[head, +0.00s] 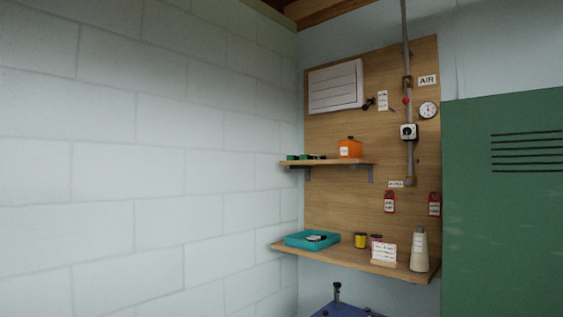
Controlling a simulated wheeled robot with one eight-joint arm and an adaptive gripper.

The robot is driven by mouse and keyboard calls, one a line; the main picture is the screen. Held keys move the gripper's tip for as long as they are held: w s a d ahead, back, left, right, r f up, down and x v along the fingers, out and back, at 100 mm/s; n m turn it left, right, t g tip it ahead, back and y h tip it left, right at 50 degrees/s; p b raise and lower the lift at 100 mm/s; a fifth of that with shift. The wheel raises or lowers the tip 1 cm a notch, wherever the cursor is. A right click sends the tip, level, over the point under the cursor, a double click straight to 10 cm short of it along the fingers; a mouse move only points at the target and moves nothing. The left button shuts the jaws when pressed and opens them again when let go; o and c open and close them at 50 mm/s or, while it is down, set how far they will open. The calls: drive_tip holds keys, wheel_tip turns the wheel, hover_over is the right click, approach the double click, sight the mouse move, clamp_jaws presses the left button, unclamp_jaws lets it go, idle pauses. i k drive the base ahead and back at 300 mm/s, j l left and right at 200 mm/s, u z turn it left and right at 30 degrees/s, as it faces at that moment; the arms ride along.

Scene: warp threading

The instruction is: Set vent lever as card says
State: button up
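A white louvred vent (336,88) is fixed high on the wooden wall panel, with its slats looking nearly flat. A small dark lever (368,104) sits at its lower right corner; its exact setting is too small to tell. A small white label (383,100) with unreadable lines is right of the lever. A white card (384,252) with lines of text too small to read stands on the lower shelf. My gripper is not in view.
An upper shelf (325,162) holds an orange container (350,148). The lower shelf (340,255) holds a teal tray (290,240) and a cone (419,250). A green cabinet (510,220) stands right.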

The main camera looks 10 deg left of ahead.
sight(365, 107)
drive_tip(key=i+l+u, duration=0.4)
drive_tip(key=l+u, duration=0.15)
drive_tip(key=i+l+u, duration=0.25)
drive_tip(key=l, duration=0.25)
drive_tip(key=k, duration=0.1)
